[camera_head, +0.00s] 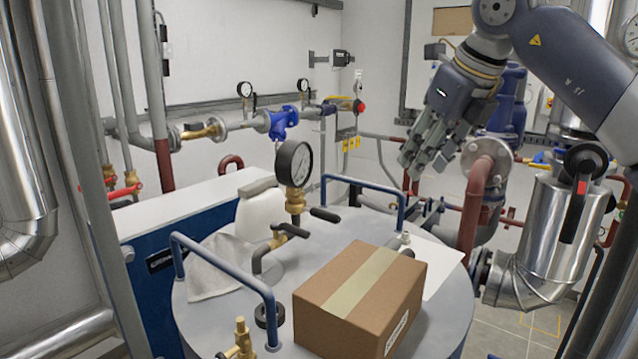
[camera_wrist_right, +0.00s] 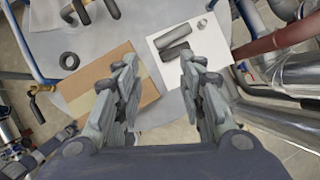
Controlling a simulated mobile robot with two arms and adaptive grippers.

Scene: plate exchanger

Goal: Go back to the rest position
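My right gripper (camera_head: 425,160) hangs in the air above the back right of the round grey tank top (camera_head: 345,237), its arm coming in from the upper right. In the right wrist view the same gripper (camera_wrist_right: 160,68) has its two fingers well apart with nothing between them. Below it lie a cardboard box (camera_wrist_right: 95,88) and a white sheet (camera_wrist_right: 200,40) with dark cylindrical parts (camera_wrist_right: 176,42) on it. The gripper looks clear of them. My left gripper is in neither view.
On the tank top stand the taped box (camera_head: 362,295), a pressure gauge (camera_head: 294,164), a grey cloth (camera_head: 218,265) and blue rails (camera_head: 228,268). A white canister (camera_head: 260,212) stands behind. A red pipe (camera_head: 474,212) and a shiny duct (camera_head: 550,235) crowd the right.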

